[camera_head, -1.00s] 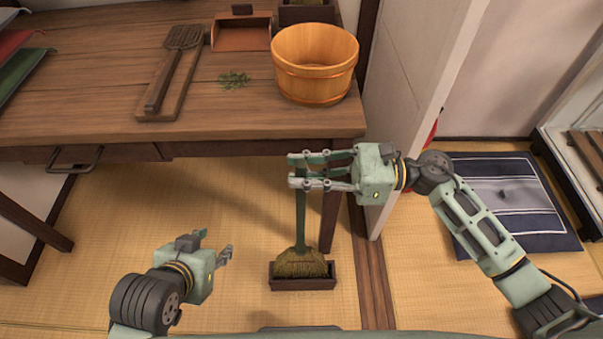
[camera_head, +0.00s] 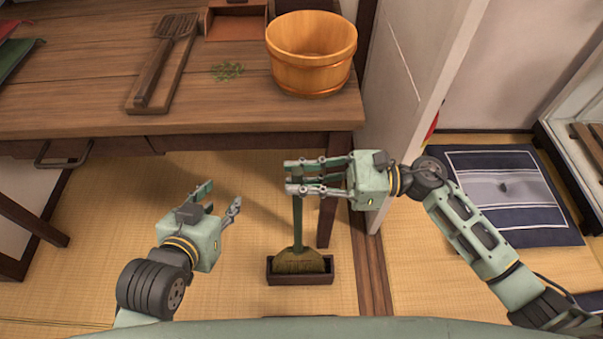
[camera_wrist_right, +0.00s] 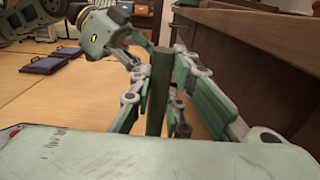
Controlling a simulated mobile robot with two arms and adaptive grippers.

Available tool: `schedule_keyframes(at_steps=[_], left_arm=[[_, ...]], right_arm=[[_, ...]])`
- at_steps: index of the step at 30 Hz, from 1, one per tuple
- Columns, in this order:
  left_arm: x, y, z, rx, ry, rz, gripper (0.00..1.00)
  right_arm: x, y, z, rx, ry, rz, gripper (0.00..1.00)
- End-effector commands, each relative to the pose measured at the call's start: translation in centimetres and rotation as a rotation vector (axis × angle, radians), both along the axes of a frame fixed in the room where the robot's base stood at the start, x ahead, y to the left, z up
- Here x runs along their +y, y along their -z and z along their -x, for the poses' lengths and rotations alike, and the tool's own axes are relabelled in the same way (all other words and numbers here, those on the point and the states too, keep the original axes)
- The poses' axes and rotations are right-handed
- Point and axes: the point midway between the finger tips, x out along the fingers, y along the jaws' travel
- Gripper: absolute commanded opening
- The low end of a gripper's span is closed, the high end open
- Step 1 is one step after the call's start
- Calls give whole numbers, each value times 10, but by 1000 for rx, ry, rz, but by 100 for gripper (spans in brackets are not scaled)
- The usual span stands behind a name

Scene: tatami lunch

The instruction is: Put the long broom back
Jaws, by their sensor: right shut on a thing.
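The long broom has a dark green handle (camera_head: 297,222) and straw bristles (camera_head: 299,262). It stands close to upright, with its bristles at a small dark wooden box (camera_head: 300,278) on the tatami floor; whether they touch the bottom is hidden. My right gripper (camera_head: 298,178) is shut on the upper handle. In the right wrist view the handle (camera_wrist_right: 157,95) stands between the fingers. My left gripper (camera_head: 223,198) is open and empty, left of the broom and apart from it.
A wooden table (camera_head: 220,110) stands just behind the broom, its leg close to the handle. A white door panel (camera_head: 415,75) rises at right.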

Motion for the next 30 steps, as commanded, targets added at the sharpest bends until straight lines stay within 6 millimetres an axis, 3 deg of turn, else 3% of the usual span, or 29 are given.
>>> schedule_keyframes(at_steps=[30], left_arm=[[-23, -88, -42, -464, 31, 112, 40]], right_arm=[[1, 23, 0, -1, 1, -2, 0]])
